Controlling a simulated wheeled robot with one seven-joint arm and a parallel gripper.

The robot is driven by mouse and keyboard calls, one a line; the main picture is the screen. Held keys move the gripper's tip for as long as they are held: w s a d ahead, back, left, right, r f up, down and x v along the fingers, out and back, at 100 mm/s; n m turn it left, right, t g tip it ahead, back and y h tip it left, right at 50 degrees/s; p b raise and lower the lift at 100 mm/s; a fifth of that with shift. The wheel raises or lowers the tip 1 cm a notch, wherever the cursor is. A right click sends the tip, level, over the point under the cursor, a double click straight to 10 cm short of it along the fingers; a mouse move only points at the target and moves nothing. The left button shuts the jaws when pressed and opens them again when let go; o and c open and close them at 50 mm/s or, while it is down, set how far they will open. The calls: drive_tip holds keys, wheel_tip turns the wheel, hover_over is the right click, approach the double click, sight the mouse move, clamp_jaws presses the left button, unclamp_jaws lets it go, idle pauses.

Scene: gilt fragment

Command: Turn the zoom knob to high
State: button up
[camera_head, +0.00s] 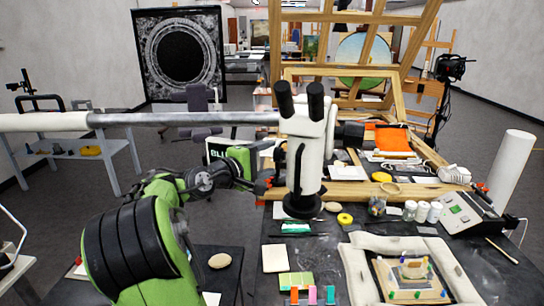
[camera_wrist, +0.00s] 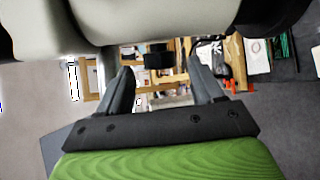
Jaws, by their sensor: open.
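The microscope (camera_head: 305,150) is white with black eyepieces and a black lower ring, hung on a long horizontal boom. I cannot clearly pick out its zoom knob or its setting in the head view. My green and black arm reaches in from the left, and my gripper (camera_head: 266,180) is just left of the microscope's lower body, partly lost against the clutter. In the wrist view my gripper (camera_wrist: 164,88) has two dark fingers spread apart with nothing held between them. The pale microscope body (camera_wrist: 170,25) fills the top of that view, beyond the fingertips.
The boom (camera_head: 185,119) crosses left of the microscope, above my arm. A wooden easel (camera_head: 345,80) stands behind.

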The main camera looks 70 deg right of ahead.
drive_tip(key=x, duration=0.2)
drive_tip(key=shift+s+d, duration=0.15)
drive_tip(key=shift+d, duration=0.15)
drive_tip(key=c, duration=1)
drive_tip(key=shift+c, duration=0.2)
drive_tip(key=shift+f+b, duration=0.15)
drive_tip(key=shift+b, duration=0.3)
drive_tip(key=shift+d+f+m+g+h+b, duration=0.1)
drive_tip(key=shift+f+m+g+h+b, duration=0.2)
drive_tip(key=shift+m+g+h+b, duration=1.95)
drive_tip(key=shift+d+f+m+g+b, duration=0.25)
drive_tip(key=shift+m+g+b, duration=0.6)
drive_tip(key=shift+b, duration=3.15)
drive_tip(key=shift+f+m+g+h+b, duration=0.3)
drive_tip(key=shift+m+g+h+b, duration=1.25)
drive_tip(key=shift+b, duration=1.55)
drive_tip(key=shift+g+y, duration=0.5)
drive_tip(key=shift+g, duration=0.05)
